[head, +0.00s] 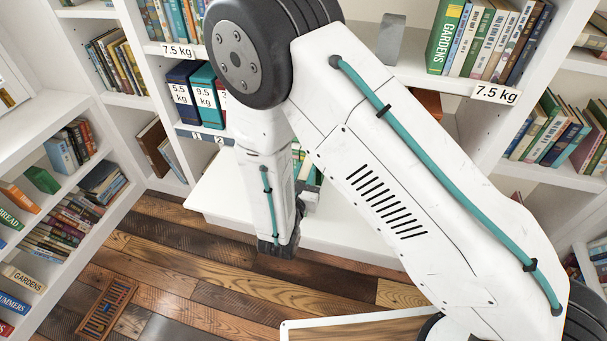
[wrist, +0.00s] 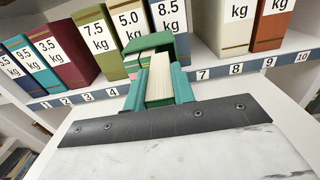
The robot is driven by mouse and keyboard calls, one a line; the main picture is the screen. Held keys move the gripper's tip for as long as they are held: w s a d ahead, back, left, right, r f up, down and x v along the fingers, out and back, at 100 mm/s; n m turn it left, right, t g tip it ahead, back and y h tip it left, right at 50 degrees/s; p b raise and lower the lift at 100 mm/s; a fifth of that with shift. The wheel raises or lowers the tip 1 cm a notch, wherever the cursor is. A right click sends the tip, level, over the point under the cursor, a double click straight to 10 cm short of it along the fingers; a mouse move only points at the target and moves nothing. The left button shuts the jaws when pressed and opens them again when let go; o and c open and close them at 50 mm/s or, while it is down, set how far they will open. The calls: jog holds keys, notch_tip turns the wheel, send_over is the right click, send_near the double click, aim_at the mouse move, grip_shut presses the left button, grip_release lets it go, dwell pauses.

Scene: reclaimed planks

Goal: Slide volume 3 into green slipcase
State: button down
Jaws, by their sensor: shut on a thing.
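The green slipcase (wrist: 181,46) stands on the white ledge in front of the numbered shelf in the wrist view, its open side toward me. Pale page edges of books (wrist: 133,68) show in its left part. My gripper (wrist: 158,101) is shut on a volume with cream page edges (wrist: 159,78), taken as volume 3. The volume is in line with the right part of the slipcase. Its far end is hidden, so how deep it sits inside I cannot tell. In the head view my arm hides most of this spot; my gripper (head: 306,198) shows only partly.
Behind stand thick labelled volumes, such as a teal one marked 9.5 kg (wrist: 40,69) and a dark blue one marked 8.5 kg (wrist: 172,18). A strip with slot numbers (wrist: 82,97) runs below them. The white ledge (head: 222,200) is clear on the left. Bookshelves flank both sides.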

jog(key=c, duration=1.1)
grip_release()
jog(key=v, duration=0.7)
jog(key=shift+s+a, duration=0.1)
jog(key=shift+s, duration=0.25)
jog(key=shift+c, duration=0.2)
